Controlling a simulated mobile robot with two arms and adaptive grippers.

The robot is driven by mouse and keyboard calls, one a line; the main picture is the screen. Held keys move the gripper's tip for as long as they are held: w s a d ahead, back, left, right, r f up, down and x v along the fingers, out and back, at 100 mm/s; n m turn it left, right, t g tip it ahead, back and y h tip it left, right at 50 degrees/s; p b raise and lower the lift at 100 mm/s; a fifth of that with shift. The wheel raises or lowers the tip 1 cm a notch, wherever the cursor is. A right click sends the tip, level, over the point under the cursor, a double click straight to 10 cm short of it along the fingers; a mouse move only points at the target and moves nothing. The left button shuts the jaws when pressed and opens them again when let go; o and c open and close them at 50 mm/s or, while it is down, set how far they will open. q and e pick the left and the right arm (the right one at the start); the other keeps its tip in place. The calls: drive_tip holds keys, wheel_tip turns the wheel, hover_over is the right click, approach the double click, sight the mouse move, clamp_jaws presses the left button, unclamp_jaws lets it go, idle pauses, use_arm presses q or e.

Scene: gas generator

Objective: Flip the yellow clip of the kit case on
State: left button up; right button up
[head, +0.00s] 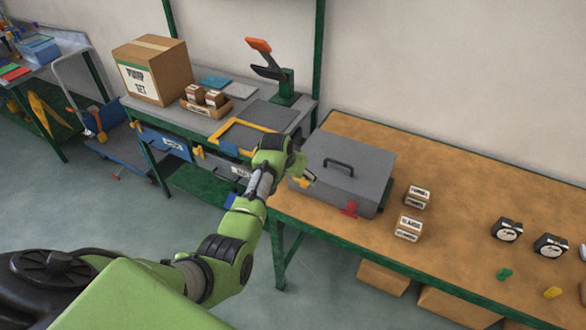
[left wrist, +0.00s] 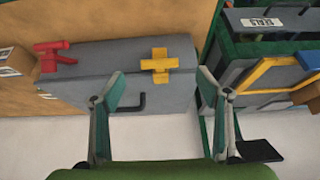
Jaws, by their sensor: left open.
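The grey kit case (head: 352,165) sits closed on the brown worktop, with a black handle on its lid. The yellow clip (left wrist: 160,65) is on the case's side face, cross-shaped in the left wrist view; in the head view the yellow clip (head: 303,183) is partly hidden by my gripper. A red clip (head: 350,209) is on the same face, also seen in the left wrist view (left wrist: 52,52). My left gripper (head: 304,172) is at the case's left end; its open, empty fingers (left wrist: 160,82) spread on either side of the yellow clip. Contact cannot be told. My right gripper is not in view.
Two small boxes (head: 410,227) stand right of the case, with two black-and-white gauges (head: 507,230) farther right. A grey bench (head: 300,112) with a yellow-edged frame, a carton (head: 153,68) and a clamp-like tool stands left. Worktop behind the case is clear.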

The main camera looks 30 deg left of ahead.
use_arm(q)
drive_tip(key=v, duration=0.8)
drive_tip(key=s+d+f+g+b, duration=0.1)
drive_tip(key=s+f+b, duration=0.2)
drive_tip(key=s+f, duration=0.7)
drive_tip(key=s+d+f+m+g+b, duration=0.1)
drive_tip(key=s+d+f+b, duration=0.15)
drive_tip(key=f, duration=1.35)
drive_tip(key=s+d+f+g+b, duration=0.1)
drive_tip(key=s+f+b, duration=0.1)
drive_tip(key=s+f, duration=0.8)
drive_tip(key=s+d+f+b, duration=0.1)
drive_tip(key=s+f+b, duration=0.1)
drive_tip(key=s+f, duration=0.6)
drive_tip(key=s+d+f+m+g+b, duration=0.1)
drive_tip(key=s+f+b, duration=0.1)
drive_tip(key=s+f, duration=0.6)
drive_tip(key=s+d+f+b, duration=0.2)
drive_tip(key=s+f, duration=0.6)
drive_tip(key=s, duration=1)
drive_tip(key=shift+f+g, duration=0.25)
drive_tip(key=shift+g, duration=0.15)
